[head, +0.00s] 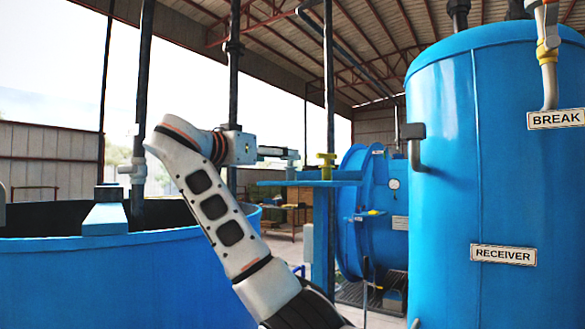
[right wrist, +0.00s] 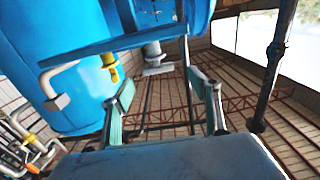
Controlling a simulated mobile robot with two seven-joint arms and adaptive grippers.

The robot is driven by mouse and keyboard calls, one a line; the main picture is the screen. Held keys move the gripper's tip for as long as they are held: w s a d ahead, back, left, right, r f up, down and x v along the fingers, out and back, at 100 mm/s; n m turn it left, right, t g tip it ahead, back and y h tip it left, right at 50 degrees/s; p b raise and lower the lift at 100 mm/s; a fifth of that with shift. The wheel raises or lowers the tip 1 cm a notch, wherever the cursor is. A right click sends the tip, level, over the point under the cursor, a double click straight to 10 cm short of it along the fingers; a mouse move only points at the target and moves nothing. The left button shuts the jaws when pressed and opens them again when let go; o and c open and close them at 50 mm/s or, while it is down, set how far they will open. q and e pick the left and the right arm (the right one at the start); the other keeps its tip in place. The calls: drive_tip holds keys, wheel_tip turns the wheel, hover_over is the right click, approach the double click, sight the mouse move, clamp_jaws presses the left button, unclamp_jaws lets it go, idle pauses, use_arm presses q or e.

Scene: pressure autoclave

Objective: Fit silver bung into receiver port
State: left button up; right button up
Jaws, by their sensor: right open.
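The silver bung (head: 291,172) stands on the blue shelf (head: 270,183), to the left of a yellow bung (head: 326,165). In the upside-down right wrist view the silver bung (right wrist: 153,57) lies ahead, between the lines of the two fingers. My right gripper (head: 293,154) is open, level, with its fingertips at the top of the silver bung; I cannot tell whether they touch it. The fingers also show in the right wrist view (right wrist: 162,80). The blue receiver tank (head: 450,180) carries a grey elbow pipe (head: 415,155) on its left side, apparently the port. My left gripper is out of view.
An open blue vat (head: 100,285) fills the lower left. A blue horizontal autoclave vessel (head: 365,225) stands behind the shelf. A dark vertical pipe (head: 329,80) rises behind the shelf. Open air lies between the shelf and the receiver's elbow pipe.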

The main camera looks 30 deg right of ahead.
sight(290, 168)
drive_tip(key=shift+x, duration=0.8)
drive_tip(key=p+x, duration=0.1)
drive_tip(key=x, duration=0.3)
drive_tip(key=shift+s+d+r+p, duration=0.1)
drive_tip(key=shift+d+r+p, duration=0.1)
drive_tip(key=shift+d+p, duration=0.15)
drive_tip(key=shift+d+f, duration=0.1)
drive_tip(key=shift+d, duration=0.2)
drive_tip(key=c, duration=1.2)
